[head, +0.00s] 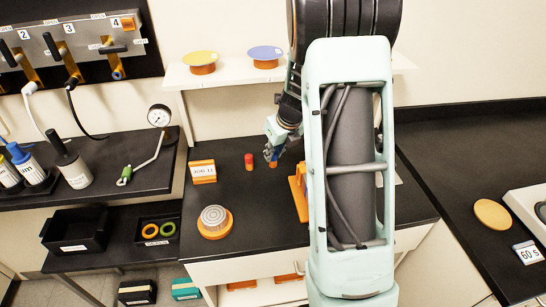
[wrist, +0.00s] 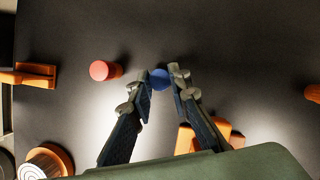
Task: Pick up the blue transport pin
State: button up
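The blue transport pin (wrist: 160,79) stands at the fingertips in the wrist view, its round blue top partly covered by the fingers. In the head view, blue (head: 268,152) shows at the tip of the arm, low over the black bench, mostly hidden by my gripper (head: 274,150). In the wrist view, the two fingers of my gripper (wrist: 162,82) lie on either side of the pin, close to it. I cannot tell whether they touch or press on it. No lift off the bench is visible.
A red pin (head: 249,162) stands just left of my gripper. An orange block (head: 298,198) lies close on the right. A labelled orange holder (head: 203,172) and a ribbed metal knob on an orange base (head: 215,222) stand further left. A shelf (head: 225,80) hangs behind.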

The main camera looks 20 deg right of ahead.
grip_shut()
jog(key=shift+r, duration=0.65)
notch_tip(320, 180, up, 2)
jog(key=shift+w+r, duration=0.1)
jog(key=shift+r, duration=0.15)
jog(key=s+a, duration=0.1)
jog(key=s, duration=0.4)
jog(key=s+a, duration=0.1)
jog(key=s, duration=0.5)
jog(key=s+a, duration=0.1)
jog(key=s, duration=0.4)
jog(key=shift+s+a+f+b, duration=0.1)
jog(key=shift+s+a+b, duration=0.05)
jog(key=shift+s+b, duration=0.25)
jog(key=shift+s+a, duration=0.1)
jog(key=shift+s, duration=0.45)
